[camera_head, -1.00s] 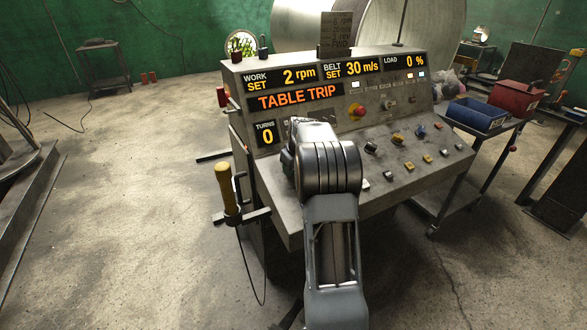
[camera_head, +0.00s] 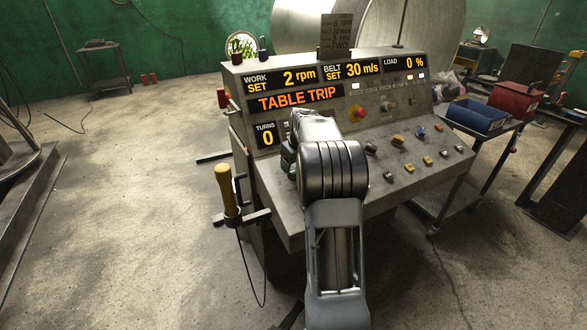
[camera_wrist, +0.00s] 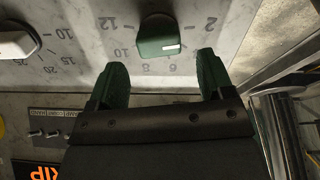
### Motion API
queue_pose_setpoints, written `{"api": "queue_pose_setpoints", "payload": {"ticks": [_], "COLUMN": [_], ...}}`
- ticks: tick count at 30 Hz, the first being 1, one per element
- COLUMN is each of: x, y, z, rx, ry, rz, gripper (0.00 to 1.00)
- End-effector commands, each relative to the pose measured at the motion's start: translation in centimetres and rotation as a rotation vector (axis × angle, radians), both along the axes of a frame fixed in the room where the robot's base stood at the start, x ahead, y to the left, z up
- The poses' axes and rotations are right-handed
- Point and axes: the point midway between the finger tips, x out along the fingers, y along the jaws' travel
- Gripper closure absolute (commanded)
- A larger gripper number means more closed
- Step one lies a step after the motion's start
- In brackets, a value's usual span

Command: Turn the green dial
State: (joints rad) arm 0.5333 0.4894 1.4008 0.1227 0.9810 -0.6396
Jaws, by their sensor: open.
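The green dial (camera_wrist: 158,37) shows in the wrist view at the top middle, on the panel face. It is a dark green knob with a pale index line near its right end, and printed numbers such as 2, 10 and 12 lie around it. My gripper (camera_wrist: 162,78) is open, its two green fingertips apart, just below the dial in that picture and not around it. In the head view my arm covers the dial and most of my gripper, over the left part of the console (camera_head: 285,222).
A white knob (camera_wrist: 18,44) sits left of the dial. A red button (camera_head: 358,112) and several coloured knobs cover the console's right part. A yellow-handled lever (camera_head: 227,190) stands at its left side. A cart with a blue bin (camera_head: 478,115) is at right.

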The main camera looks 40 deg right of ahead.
Motion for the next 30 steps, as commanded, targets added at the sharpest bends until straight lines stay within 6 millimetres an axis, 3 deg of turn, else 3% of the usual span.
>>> {"api": "queue_pose_setpoints", "payload": {"ticks": [6,15,30], "x": [-1.3,-2.5,-2.8], "y": [0.2,0.5,0.6], "z": [4.6,8.7,9.7], "rx": [-0.003,-0.001,-0.001], "ry": [-0.004,-0.002,-0.001], "rz": [-0.001,0.001,0.001], "gripper": [0.26,0.26,0.26]}}
